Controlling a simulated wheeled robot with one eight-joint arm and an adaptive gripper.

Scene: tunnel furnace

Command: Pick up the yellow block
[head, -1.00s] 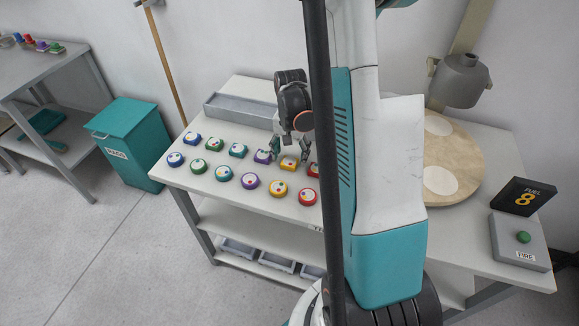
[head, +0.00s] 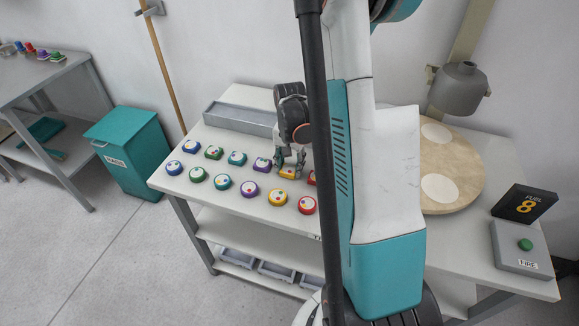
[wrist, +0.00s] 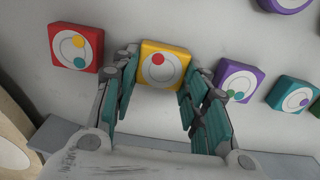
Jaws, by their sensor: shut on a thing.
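The yellow square block (head: 287,173) sits in the back row on the white table (head: 232,208), between a purple and a red square block. In the wrist view the yellow block (wrist: 163,82) shows a white ring and a red dot on top. My gripper (head: 289,164) reaches down over it in the head view. In the wrist view my gripper (wrist: 161,66) has one finger on each side of the block, shut on it. The block appears to be at table level. A yellow round block (head: 278,197) stands in the front row.
The red square block (wrist: 75,47) and purple square block (wrist: 238,80) stand close on either side. Several other coloured blocks fill both rows. A grey tray (head: 240,118) lies behind them. A round wooden board (head: 457,170) is at the right.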

